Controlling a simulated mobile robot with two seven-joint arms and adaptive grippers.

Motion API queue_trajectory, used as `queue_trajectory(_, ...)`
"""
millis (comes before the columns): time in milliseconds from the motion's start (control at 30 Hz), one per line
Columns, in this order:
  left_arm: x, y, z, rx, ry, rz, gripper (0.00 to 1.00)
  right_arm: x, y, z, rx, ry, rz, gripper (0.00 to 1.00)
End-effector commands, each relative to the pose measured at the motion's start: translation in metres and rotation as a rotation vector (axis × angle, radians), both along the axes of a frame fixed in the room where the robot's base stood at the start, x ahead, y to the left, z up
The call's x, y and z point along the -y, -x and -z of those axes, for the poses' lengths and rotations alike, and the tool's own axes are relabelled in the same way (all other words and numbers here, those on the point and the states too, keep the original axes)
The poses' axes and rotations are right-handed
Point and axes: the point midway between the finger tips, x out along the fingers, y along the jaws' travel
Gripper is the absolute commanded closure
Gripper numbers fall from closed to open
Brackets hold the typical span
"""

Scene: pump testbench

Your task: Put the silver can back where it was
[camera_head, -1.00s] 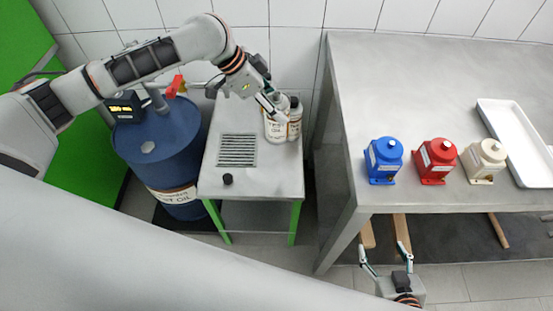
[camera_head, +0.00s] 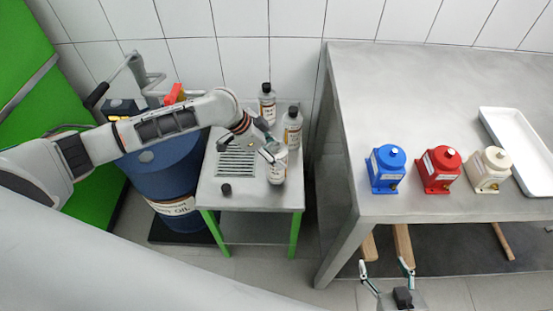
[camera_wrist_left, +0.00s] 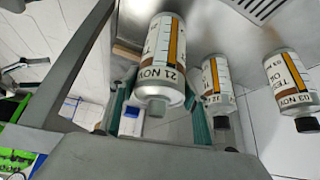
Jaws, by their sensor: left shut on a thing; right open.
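My left gripper (camera_head: 272,151) is shut on a silver can (camera_head: 278,168), a labelled bottle-like can, over the front right part of the small steel table (camera_head: 245,200). In the left wrist view this can (camera_wrist_left: 163,60) sits between the two fingers and shows a bare greyish neck without a black cap. I cannot tell whether its base touches the table. Two similar cans with black caps stand behind it, one farther back (camera_head: 267,105) and one to the right (camera_head: 292,130). My right gripper (camera_head: 385,265) is open and empty below the large table's front edge.
A small black cap-like piece (camera_head: 226,189) lies near the small table's front left, before a vent grille (camera_head: 237,160). A blue drum (camera_head: 165,180) stands left. The large table (camera_head: 430,80) holds blue (camera_head: 388,170), red (camera_head: 438,171) and cream (camera_head: 489,171) pumps and a white tray (camera_head: 522,145).

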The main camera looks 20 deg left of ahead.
Motion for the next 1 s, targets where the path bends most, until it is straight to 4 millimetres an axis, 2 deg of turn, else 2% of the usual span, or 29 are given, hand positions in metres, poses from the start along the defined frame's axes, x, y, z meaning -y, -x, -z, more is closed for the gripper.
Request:
queue_trajectory(100, 0.002, 0.0, 0.019, -0.003, 0.004, -0.001, 1.0, 0.0, 0.0, 0.003, 0.002, -0.001, 0.0, 0.34)
queue_trajectory(200, 0.001, 0.0, 0.027, -0.001, 0.003, -0.001, 1.0, 0.0, 0.0, 0.004, 0.001, -0.002, 0.001, 0.34)
queue_trajectory(567, 0.001, 0.0, 0.03, 0.001, 0.003, -0.001, 1.0, 0.0, 0.001, 0.006, -0.003, -0.001, 0.001, 0.34)
queue_trajectory(600, 0.0, 0.0, 0.031, -0.001, 0.001, 0.0, 0.48, 0.0, 0.001, 0.007, -0.004, -0.001, 0.001, 0.34)
queue_trajectory(633, 0.0, 0.001, 0.031, -0.001, 0.001, 0.0, 0.4, 0.0, 0.001, 0.007, -0.005, -0.001, 0.001, 0.34)
queue_trajectory(667, 0.0, 0.001, 0.031, -0.001, 0.001, 0.0, 0.36, 0.0, 0.002, 0.007, -0.006, 0.0, 0.001, 0.34)
queue_trajectory(1000, 0.0, 0.0, 0.03, -0.001, 0.001, 0.0, 0.36, 0.0, 0.002, 0.008, -0.006, 0.0, 0.001, 0.34)
